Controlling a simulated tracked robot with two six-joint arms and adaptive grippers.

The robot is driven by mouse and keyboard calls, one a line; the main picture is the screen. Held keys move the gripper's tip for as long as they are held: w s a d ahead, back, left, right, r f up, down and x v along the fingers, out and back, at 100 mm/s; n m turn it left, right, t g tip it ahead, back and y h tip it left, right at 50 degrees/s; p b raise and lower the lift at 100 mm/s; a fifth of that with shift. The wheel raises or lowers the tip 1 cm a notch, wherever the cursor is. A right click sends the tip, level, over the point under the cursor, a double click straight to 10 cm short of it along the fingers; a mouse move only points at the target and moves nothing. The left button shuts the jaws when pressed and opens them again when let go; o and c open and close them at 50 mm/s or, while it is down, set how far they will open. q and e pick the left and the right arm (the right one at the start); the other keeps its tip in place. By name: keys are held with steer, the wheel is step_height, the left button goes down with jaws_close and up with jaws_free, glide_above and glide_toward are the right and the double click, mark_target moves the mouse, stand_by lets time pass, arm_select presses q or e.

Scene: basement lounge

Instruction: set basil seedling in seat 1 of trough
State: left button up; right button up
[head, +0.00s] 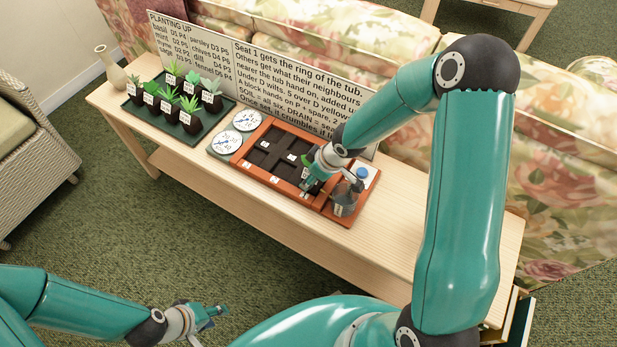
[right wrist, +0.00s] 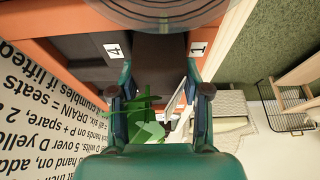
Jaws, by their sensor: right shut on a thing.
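The orange-brown trough (head: 240,160) with dark seats lies on the wooden bench. My right gripper (head: 312,182) is over the trough's right part. It is shut on the basil seedling, whose green leaves (right wrist: 150,125) and white tag show between the fingers (right wrist: 160,100) in the right wrist view. The seedling's dark pot (right wrist: 158,75) is partly hidden by the fingers; I cannot tell whether it touches the trough floor. Seat labels 4 (right wrist: 115,50) and 1 (right wrist: 198,47) show beyond the fingers. My left gripper (head: 216,314) is empty and open, low in front of the bench.
A dark green tray (head: 207,133) of several tagged seedlings stands left of the trough. Two round dials (head: 227,142) sit between them. A clear grey vessel (head: 345,198) stands at the trough's right end. An instruction board (head: 290,80) stands behind, and a vase (head: 110,70) at far left.

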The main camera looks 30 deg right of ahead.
steer(key=shift+f+b, duration=0.4)
steer(key=shift+f, duration=0.1)
steer(key=o, duration=1.2)
steer(key=shift+c, duration=0.2)
steer(key=shift+r, duration=0.15)
steer(key=shift+r+p, duration=0.55)
steer(key=shift+p, duration=0.2)
steer(key=p+v, duration=0.9)
steer(key=v, duration=0.3)
steer(key=s+a+f+m+g+y, duration=0.1)
steer(key=s+a+f+m+g, duration=0.2)
steer(key=s+a+f+m, duration=0.5)
steer(key=s+a+f, duration=0.4)
steer(key=s+a, duration=0.1)
steer(key=a, duration=0.1)
steer(key=shift+s+a+y, duration=0.25)
steer(key=shift+s+y, duration=0.05)
steer(key=shift+y, duration=0.1)
